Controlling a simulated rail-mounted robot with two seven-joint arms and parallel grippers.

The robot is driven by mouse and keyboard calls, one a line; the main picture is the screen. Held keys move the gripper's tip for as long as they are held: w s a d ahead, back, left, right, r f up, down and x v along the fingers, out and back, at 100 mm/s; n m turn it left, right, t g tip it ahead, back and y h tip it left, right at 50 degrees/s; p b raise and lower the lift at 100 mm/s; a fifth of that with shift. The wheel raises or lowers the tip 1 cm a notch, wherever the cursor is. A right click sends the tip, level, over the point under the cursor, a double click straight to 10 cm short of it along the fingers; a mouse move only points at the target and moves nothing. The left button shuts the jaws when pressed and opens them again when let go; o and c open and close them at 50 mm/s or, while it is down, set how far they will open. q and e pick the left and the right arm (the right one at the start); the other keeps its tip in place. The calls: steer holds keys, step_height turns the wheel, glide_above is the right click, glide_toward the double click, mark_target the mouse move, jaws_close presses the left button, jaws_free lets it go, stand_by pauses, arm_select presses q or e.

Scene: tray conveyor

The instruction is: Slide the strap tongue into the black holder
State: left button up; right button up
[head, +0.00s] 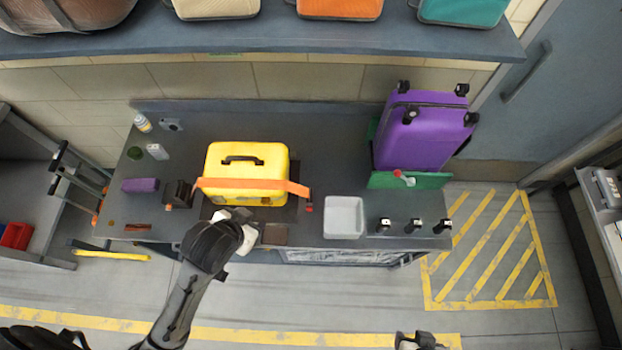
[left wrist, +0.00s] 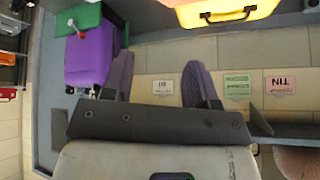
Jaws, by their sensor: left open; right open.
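The yellow case (head: 246,165) with a dark handle stands on the table. An orange strap (head: 255,185) runs across its near side. The strap's right end juts past the case, near a small red-and-dark piece (head: 309,207); I cannot tell which end carries the tongue. A black holder (head: 178,194) sits just left of the case, near the strap's left end. My left gripper (head: 236,226) is in front of the case's near side, open, with nothing between its fingers (left wrist: 166,85). My right gripper (head: 418,341) is at the bottom edge, mostly cut off, open, away from the case.
A white tray (head: 344,216) and several black clips lie right of the case. A purple suitcase (head: 417,130) stands at the right by a green panel (head: 409,180). Small items, including a purple block (head: 140,185), lie on the left. A shelf (head: 260,36) overhangs the back.

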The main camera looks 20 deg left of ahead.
arm_select(q)
steer(key=w+d+r+m+t+b, duration=0.1)
steer(key=w+d+r+t+b, duration=0.15)
steer(key=w+b, duration=0.45)
steer(key=w+d+r+m+t+b, duration=0.1)
steer(key=w+r+m+t+b, duration=0.15)
steer(key=w+b, duration=0.45)
steer(key=w+d+r+m+t+y+b, duration=0.3)
steer(key=w+r+m+t+b, duration=0.2)
steer(key=w+r+t+b, duration=0.6)
steer(key=w+d+f+m+g+h, duration=0.15)
steer(key=d+m+h, duration=0.35)
steer(key=m+h, duration=0.65)
steer(key=d+m+g+h, duration=0.2)
steer(key=d+m+h, duration=0.3)
steer(key=m+h, duration=0.65)
steer(key=m+g+y, duration=1.9)
steer(key=m+y, duration=0.1)
steer(key=m, duration=1.5)
glide_above(309, 195)
step_height(309, 195, down, 35)
steer(key=shift+n, duration=0.25)
step_height(309, 195, down, 13)
steer(key=shift+w+r+b, duration=0.1)
steer(key=shift+r+b, duration=0.05)
steer(key=shift+b, duration=0.5)
